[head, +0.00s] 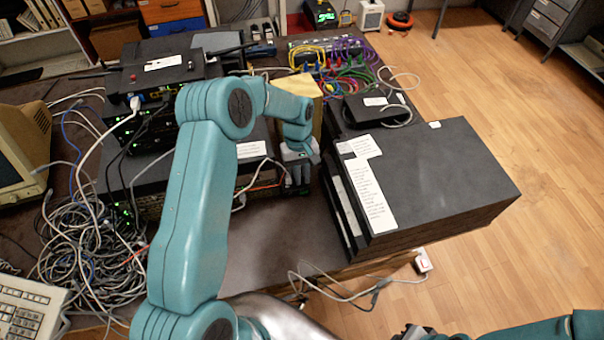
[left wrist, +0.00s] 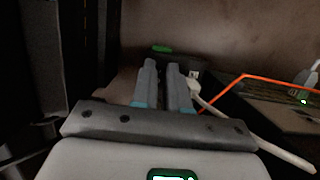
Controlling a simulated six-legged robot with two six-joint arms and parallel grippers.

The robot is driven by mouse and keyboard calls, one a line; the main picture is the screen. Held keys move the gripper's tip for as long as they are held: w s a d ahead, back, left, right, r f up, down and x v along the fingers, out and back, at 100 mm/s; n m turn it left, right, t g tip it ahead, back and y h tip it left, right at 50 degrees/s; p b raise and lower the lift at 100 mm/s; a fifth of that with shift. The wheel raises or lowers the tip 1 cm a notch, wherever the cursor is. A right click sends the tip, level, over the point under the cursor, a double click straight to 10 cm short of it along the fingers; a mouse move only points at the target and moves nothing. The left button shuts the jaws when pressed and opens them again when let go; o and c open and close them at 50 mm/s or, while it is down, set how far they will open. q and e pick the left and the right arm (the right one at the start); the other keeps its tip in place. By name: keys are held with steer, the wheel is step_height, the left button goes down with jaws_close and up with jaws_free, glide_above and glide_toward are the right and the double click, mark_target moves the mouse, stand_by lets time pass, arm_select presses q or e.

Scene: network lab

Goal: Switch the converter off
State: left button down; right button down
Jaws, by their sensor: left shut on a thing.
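The converter looks to be the small dark box (left wrist: 192,66) in the left wrist view, with a green light on its top and a white plug and cable at its right side. My left gripper (left wrist: 162,68) is at its near side, its two grey fingers close together and shut on it. Exactly where they grip is hard to see in the dark. In the head view my left gripper (head: 297,184) points down between the stacked equipment and the large black boxes, and the converter is hidden there. Its switch cannot be made out. My right gripper (head: 414,332) shows only partly at the bottom edge.
An orange cable (left wrist: 222,92) runs right of the fingers. Large black boxes with white labels (head: 440,170) stand close on the right. Stacked network units (head: 160,80) and a tangle of grey cables (head: 85,240) lie left. The table front (head: 270,250) is mostly clear.

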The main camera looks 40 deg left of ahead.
arm_select(q)
steer(key=shift+r, duration=0.1)
steer(key=c, duration=1.4)
jaws_free()
steer(key=shift+w+a+r, duration=0.1)
steer(key=shift+r, duration=0.1)
steer(key=b+v, duration=0.1)
steer(key=v, duration=1.5)
